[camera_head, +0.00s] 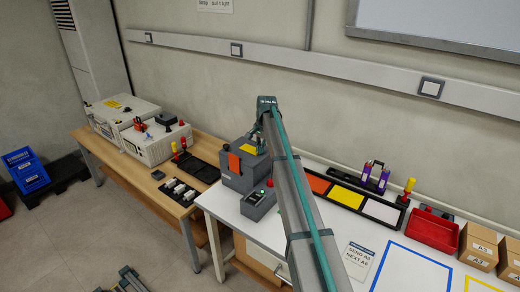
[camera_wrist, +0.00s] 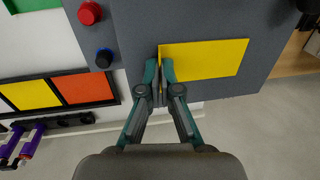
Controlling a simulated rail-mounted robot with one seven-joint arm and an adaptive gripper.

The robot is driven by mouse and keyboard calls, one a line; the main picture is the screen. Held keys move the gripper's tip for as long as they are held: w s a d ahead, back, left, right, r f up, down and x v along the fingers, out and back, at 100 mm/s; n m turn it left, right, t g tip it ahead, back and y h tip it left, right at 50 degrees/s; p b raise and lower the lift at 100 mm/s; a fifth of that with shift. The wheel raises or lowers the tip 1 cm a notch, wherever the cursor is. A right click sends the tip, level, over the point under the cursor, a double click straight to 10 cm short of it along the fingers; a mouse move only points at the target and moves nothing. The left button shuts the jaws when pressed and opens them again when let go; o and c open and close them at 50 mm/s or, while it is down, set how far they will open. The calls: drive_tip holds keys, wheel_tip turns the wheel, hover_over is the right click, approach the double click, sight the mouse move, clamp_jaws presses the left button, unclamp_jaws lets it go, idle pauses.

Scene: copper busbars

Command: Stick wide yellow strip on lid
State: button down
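The wide yellow strip (camera_wrist: 212,60) lies across the flat grey lid (camera_wrist: 225,22) in the wrist view. It looks close to the lid, but I cannot tell whether its whole face touches. My gripper (camera_wrist: 160,66) is at the strip's left end, with its fingers close together and a narrow yellow edge showing between them. It appears shut on that edge. In the head view, the grey box (camera_head: 236,180) stands at the left end of the white table, with my arm over its right side.
A tray with orange (camera_head: 317,183), yellow (camera_head: 346,196) and white (camera_head: 381,211) pieces lies right of my arm. A grey control box (camera_head: 258,203) stands before the grey box. A red bin (camera_head: 432,230) and cartons (camera_head: 478,246) stand farther right.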

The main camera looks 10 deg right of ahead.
drive_tip(key=c, duration=1.2)
unclamp_jaws()
drive_tip(key=shift+c, duration=0.2)
wheel_tip(320, 180, up, 12)
drive_tip(key=s+d, duration=0.1)
drive_tip(key=shift+s, duration=0.15)
drive_tip(key=shift+d, duration=0.1)
